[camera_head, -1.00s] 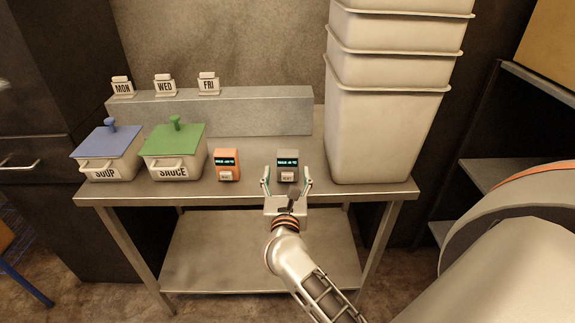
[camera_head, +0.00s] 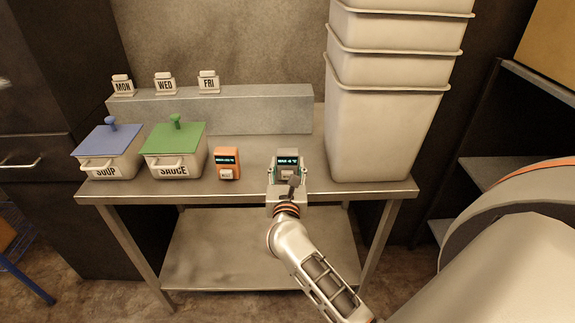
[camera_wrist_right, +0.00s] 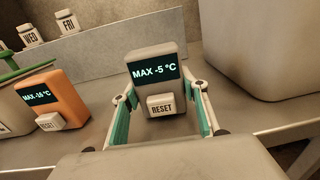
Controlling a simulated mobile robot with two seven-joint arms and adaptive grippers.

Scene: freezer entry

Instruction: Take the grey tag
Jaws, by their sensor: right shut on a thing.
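The grey tag (camera_head: 288,162) stands upright on the steel table, between the orange tag and the white bins. In the right wrist view the grey tag (camera_wrist_right: 155,72) has a dark display reading "MAX -5 °C" and a pale RESET button. My right gripper (camera_head: 287,174) is at the tag with one finger on each side, shut on it. Its teal-padded fingers also show in the right wrist view (camera_wrist_right: 161,112). My left gripper is not in view.
An orange tag (camera_head: 227,163) stands to the left, beyond it the green-lidded SAUCE tub (camera_head: 174,155) and blue-lidded SOUP tub (camera_head: 107,155). Tall stacked white bins (camera_head: 380,125) stand close on the right. A grey ledge (camera_head: 250,112) behind bears the MON, WED and FRI tags.

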